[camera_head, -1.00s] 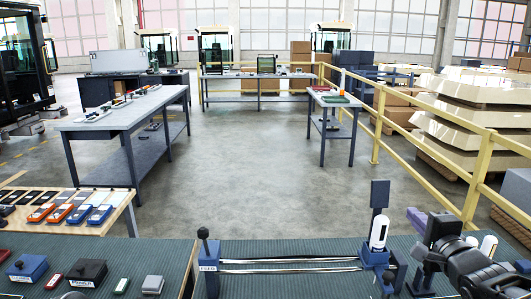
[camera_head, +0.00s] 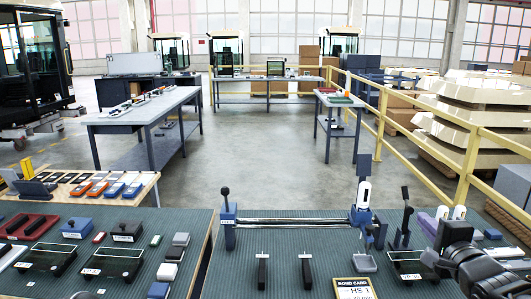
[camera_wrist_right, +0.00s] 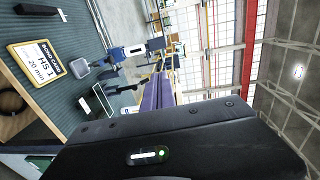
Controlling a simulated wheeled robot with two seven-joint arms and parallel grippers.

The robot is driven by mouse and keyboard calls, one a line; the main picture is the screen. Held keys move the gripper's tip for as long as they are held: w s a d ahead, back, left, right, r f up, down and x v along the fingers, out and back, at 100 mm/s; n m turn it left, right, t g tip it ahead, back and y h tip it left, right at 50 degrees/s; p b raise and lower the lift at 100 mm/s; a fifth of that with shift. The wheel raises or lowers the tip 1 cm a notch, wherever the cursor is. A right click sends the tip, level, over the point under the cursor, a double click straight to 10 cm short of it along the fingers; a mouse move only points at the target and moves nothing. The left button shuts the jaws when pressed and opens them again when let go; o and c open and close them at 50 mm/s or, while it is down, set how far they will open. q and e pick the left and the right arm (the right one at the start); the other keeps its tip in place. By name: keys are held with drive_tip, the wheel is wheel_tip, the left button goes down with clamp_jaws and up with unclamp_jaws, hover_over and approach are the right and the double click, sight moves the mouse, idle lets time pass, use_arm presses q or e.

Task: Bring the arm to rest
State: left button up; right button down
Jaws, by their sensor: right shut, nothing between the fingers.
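My right arm (camera_head: 490,262) comes in at the lower right of the head view. My right gripper (camera_head: 428,222) has purple fingers, shut and empty, above the right part of the green-topped bench. In the right wrist view the closed purple fingers (camera_wrist_right: 157,93) point away from the dark wrist body, with nothing between them. My left gripper is not in view.
The bench (camera_head: 225,275) holds a railed fixture (camera_head: 295,222) with a white device (camera_head: 363,194), a card (camera_head: 353,288), a grey dish (camera_head: 364,262) and black handles (camera_head: 306,272). A yellow railing (camera_head: 468,165) stands beyond at right. The aisle floor (camera_head: 262,150) is clear.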

drive_tip(key=s+a+f+n+g+y, duration=0.1)
drive_tip(key=s+a+f+n+g, duration=0.2)
drive_tip(key=f, duration=0.8)
drive_tip(key=s+a+f+n+g, duration=0.15)
drive_tip(key=a+f+n, duration=0.3)
drive_tip(key=f, duration=0.75)
drive_tip(key=s+a+f+n+g+y, duration=0.1)
drive_tip(key=s+a+f+n+g, duration=0.3)
drive_tip(key=f, duration=0.7)
drive_tip(key=s+a+f+n+g+y, duration=0.1)
drive_tip(key=s+a+f+g, duration=0.3)
drive_tip(key=s+a+f, duration=0.4)
drive_tip(key=s+a+f+n+g+y, duration=0.1)
drive_tip(key=s+a+f+n+g, duration=0.3)
drive_tip(key=s+a+f, duration=0.5)
drive_tip(key=s+f, duration=0.3)
drive_tip(key=s, duration=0.3)
drive_tip(key=shift+s, duration=0.2)
